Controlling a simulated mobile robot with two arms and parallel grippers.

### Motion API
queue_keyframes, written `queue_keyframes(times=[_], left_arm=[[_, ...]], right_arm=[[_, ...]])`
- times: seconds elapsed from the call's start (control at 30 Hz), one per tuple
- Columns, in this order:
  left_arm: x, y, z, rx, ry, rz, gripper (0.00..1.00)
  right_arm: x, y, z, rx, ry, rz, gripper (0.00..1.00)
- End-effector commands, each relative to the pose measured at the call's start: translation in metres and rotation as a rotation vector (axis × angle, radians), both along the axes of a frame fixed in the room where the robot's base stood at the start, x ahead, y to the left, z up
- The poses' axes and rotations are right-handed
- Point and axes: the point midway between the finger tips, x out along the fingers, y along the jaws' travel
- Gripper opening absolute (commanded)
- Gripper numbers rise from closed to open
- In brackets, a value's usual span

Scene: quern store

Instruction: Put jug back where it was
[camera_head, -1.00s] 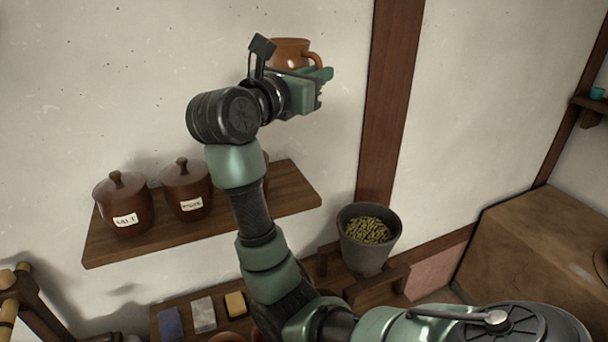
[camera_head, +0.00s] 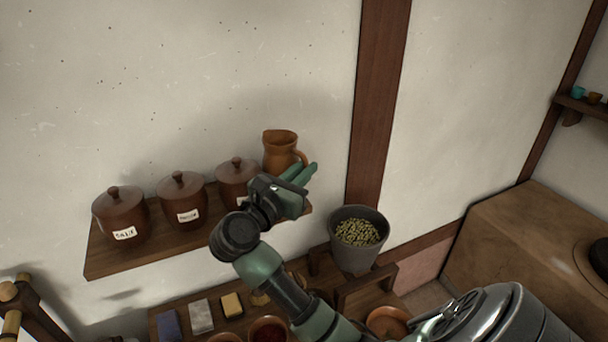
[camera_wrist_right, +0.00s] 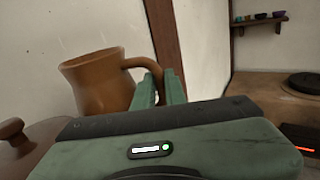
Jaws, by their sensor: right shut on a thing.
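The orange-brown jug (camera_head: 280,150) is upright at the right end of the wooden wall shelf (camera_head: 110,262), beside a lidded jar. Its base is partly hidden by my right gripper (camera_head: 304,174), so I cannot tell whether it touches the shelf. The jug also shows in the right wrist view (camera_wrist_right: 103,82), upright, with its handle toward the green fingers (camera_wrist_right: 160,88). My right gripper is shut on the jug's handle. My left gripper is not in view.
Lidded brown jars stand on the shelf: one labelled salt (camera_head: 121,215), a middle one (camera_head: 182,203) and a right one (camera_head: 235,178). A grey pot of green pellets (camera_head: 358,240) stands lower right. Coloured blocks (camera_head: 201,316) and bowls (camera_head: 268,331) sit below.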

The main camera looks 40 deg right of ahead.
Motion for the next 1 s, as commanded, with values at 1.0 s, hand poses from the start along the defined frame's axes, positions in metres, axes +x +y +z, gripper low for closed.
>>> queue_keyframes(times=[1.0], left_arm=[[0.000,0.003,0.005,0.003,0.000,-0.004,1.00]], right_arm=[[0.000,0.000,-0.027,-0.001,0.000,0.000,0.34]])
